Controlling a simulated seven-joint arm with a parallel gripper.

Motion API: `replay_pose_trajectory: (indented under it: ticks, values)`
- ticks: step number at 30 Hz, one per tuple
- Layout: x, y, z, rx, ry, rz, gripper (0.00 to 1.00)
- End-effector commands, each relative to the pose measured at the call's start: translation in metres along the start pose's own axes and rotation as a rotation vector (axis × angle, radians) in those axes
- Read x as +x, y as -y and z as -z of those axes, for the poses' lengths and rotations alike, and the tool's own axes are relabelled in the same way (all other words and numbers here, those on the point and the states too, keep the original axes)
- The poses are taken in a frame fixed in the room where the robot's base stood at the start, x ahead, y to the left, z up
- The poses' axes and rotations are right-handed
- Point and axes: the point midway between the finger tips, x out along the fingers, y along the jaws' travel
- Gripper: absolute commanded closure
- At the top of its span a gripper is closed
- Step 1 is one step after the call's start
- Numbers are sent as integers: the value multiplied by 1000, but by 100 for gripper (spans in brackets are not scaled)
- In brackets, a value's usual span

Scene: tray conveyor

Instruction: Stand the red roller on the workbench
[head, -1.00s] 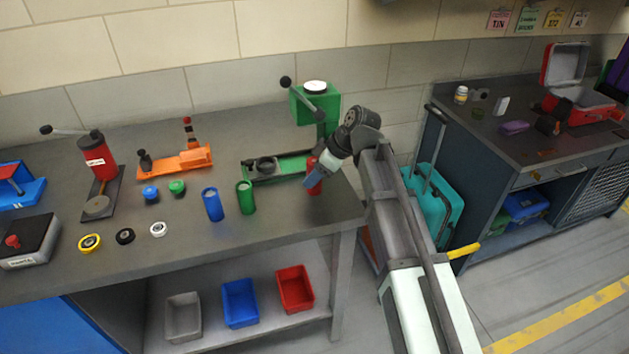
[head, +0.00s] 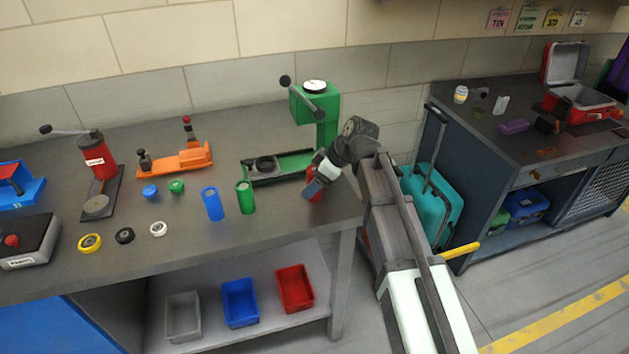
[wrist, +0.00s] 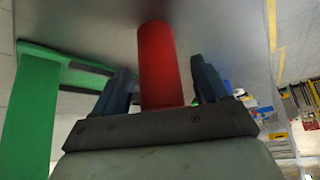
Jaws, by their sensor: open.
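The red roller (head: 316,184) is near the right end of the workbench (head: 290,225), partly hidden behind my gripper (head: 309,190). In the wrist view the red roller (wrist: 161,60) lies between the two dark fingers of my gripper (wrist: 163,75), with a gap on each side. My gripper is open around it. The roller looks upright on the grey bench, but its foot is hard to make out. A blue roller (head: 212,204) and a green roller (head: 246,198) stand upright to the left.
A green press (head: 318,104) with a black lever stands behind my gripper, its green-railed base (head: 285,165) reaching left. An orange fixture (head: 175,160), a red-topped press (head: 96,156) and several coloured rings and caps sit farther left. Bare bench lies in front of the rollers.

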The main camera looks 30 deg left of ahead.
Motion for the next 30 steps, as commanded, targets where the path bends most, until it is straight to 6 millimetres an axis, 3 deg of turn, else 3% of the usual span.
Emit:
replay_pose_trajectory:
  ticks: [8, 24, 30]
  values:
    - [-7, 0, 1, 0, 0, -1, 26]
    - [-94, -1, 2, 0, -1, -3, 26]
    - [-115, -1, 1, 0, 0, -2, 26]
